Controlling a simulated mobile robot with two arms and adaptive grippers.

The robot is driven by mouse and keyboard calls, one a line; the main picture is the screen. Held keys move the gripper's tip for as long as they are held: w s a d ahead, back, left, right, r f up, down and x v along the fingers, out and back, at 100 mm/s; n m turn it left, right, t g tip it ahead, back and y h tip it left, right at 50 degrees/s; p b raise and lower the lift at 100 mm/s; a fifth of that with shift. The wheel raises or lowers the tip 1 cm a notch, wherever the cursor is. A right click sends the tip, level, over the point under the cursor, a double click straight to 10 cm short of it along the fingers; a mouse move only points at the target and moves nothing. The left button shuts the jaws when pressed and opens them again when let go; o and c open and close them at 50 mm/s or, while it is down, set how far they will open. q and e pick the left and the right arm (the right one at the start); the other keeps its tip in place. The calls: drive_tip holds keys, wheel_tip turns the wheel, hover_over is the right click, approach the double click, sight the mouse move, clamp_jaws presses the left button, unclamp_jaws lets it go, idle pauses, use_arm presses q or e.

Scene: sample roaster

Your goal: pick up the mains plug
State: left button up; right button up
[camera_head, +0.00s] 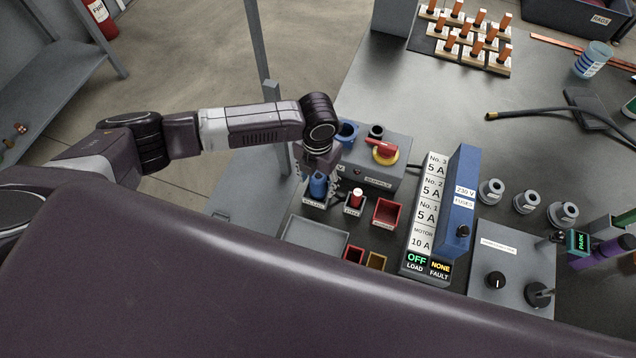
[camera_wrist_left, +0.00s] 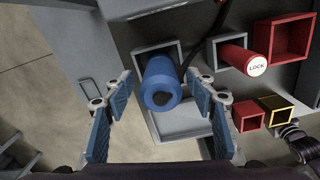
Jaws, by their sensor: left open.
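The mains plug is a blue cylinder with a dark round hole in its end. It stands in a square holder near the left side of the bench unit, in the wrist view (camera_wrist_left: 161,83) and the head view (camera_head: 318,186). My left gripper (camera_head: 316,178) is over it, pointing down. In the wrist view my left gripper (camera_wrist_left: 158,82) is open, one blue-padded finger on each side of the plug, with gaps between pads and plug. A dark jointed part at the right edge of the wrist view may belong to my right gripper; its jaws cannot be made out.
A red LOCK cylinder (camera_wrist_left: 245,61) stands in the holder just right of the plug, and a red bin (camera_head: 387,212) lies beyond it. A grey box with a red rotary switch (camera_head: 381,150) stands behind. The blue fuse box (camera_head: 459,203) is further right. My arm covers the foreground.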

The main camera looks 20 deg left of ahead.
use_arm(q)
drive_tip(key=c, duration=1.4)
use_arm(e)
drive_tip(key=shift+w+a, duration=0.1)
drive_tip(key=shift+a, duration=0.15)
use_arm(q)
drive_tip(key=shift+r, duration=0.15)
